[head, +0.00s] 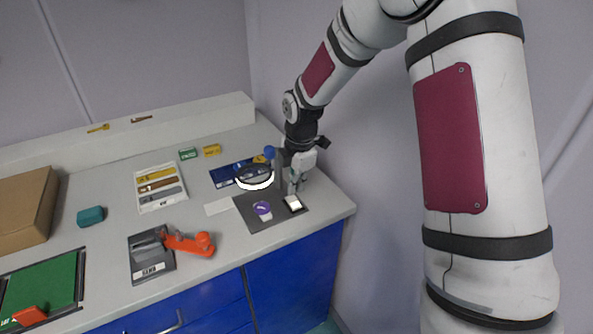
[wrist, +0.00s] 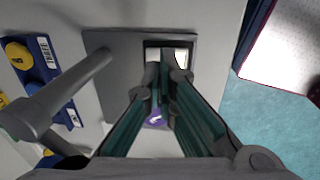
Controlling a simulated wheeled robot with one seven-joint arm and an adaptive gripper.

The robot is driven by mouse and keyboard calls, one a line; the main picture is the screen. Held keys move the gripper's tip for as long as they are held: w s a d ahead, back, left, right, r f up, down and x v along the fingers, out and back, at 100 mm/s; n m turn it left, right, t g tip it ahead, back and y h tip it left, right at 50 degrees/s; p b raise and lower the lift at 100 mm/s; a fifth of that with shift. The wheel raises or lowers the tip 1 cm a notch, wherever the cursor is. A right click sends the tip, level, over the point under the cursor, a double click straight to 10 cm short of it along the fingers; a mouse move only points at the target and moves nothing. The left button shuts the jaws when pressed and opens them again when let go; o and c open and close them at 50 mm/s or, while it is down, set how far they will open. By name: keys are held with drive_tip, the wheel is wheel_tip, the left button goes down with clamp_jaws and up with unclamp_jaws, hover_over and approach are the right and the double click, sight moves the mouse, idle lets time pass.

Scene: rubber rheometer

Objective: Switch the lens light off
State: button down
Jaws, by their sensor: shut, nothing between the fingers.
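The lens light has a ring head (head: 254,178) on a grey post, and the ring's lower rim shows bright white. Its dark grey base plate (head: 262,222) bears a purple round knob (head: 262,208) and a white rocker switch in a black frame (head: 294,203). My gripper (head: 292,190) is shut and empty, pointing down just above the switch. In the wrist view the fingertips (wrist: 167,68) lie over the near edge of the switch (wrist: 182,55) and hide part of it. I cannot tell whether they touch it. The purple knob (wrist: 155,118) shows between the fingers.
The grey post (wrist: 70,95) stands close beside my gripper. A blue panel with knobs (head: 226,175) lies behind the base plate. A grey device with an orange lever (head: 188,243) is to the left. The counter's right edge and the wall are close to the arm.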

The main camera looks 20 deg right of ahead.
sight(297, 203)
drive_tip(key=shift+w+f, duration=0.2)
drive_tip(key=shift+f, duration=1.3)
drive_tip(key=shift+w+a+f+g+b, duration=0.1)
drive_tip(key=shift+w+f+g+b, duration=0.2)
drive_tip(key=shift+f+g+b, duration=0.15)
drive_tip(key=shift+s+r, duration=0.15)
drive_tip(key=shift+s, duration=0.15)
drive_tip(key=shift+s+d+p, duration=0.2)
drive_tip(key=shift+s+p, duration=0.5)
drive_tip(key=shift+s, duration=0.1)
